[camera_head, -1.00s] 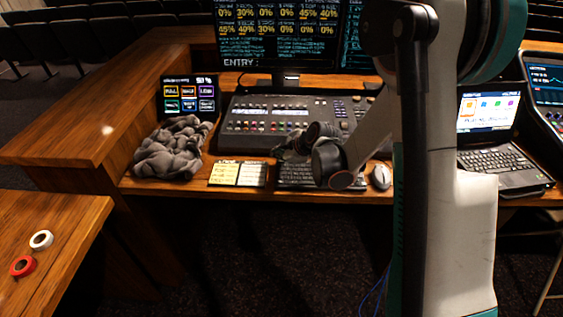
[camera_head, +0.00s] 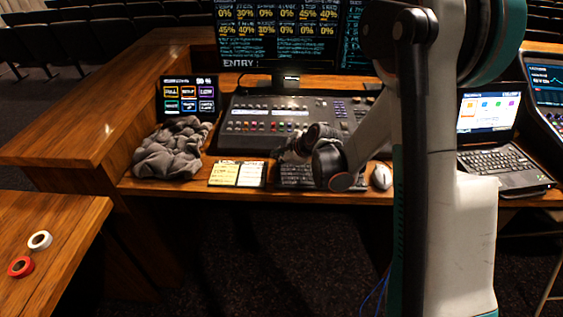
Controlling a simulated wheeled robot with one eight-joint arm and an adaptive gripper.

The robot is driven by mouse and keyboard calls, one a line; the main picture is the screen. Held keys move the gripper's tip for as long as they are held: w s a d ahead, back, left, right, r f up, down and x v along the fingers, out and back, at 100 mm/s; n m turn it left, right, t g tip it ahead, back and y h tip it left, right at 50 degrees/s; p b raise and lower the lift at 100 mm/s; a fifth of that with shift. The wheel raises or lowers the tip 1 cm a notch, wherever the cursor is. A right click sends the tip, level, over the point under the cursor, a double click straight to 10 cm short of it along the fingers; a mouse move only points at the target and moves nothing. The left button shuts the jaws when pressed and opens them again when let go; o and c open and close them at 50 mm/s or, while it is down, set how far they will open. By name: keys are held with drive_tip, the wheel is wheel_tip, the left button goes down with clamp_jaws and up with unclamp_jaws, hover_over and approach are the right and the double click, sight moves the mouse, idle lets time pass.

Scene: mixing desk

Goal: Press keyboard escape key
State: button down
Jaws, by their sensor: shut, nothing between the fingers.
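The black keyboard (camera_head: 296,182) lies at the front of the wooden desk, between the yellow and white notes and the mouse. My arm's wrist covers much of its right and upper part. My gripper (camera_head: 283,152) is at the keyboard's upper left, low over or at its back edge. It is shut and empty, dark against the dark console behind it. The escape key is too small and too hidden to make out, and I cannot tell whether the fingertips touch a key.
A mixing console (camera_head: 262,127) stands behind the keyboard, below a large monitor (camera_head: 290,35). A bunched grey cloth (camera_head: 172,150) and paper notes (camera_head: 238,174) lie to the left. A white mouse (camera_head: 381,177) and a laptop (camera_head: 497,160) are to the right.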

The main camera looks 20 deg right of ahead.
sight(280, 164)
drive_tip(key=shift+r, duration=0.15)
drive_tip(key=shift+r+p, duration=0.4)
drive_tip(key=shift+r, duration=0.2)
drive_tip(key=shift+r, duration=0.1)
drive_tip(key=shift+r+p, duration=1.6)
drive_tip(key=shift+r, duration=0.8)
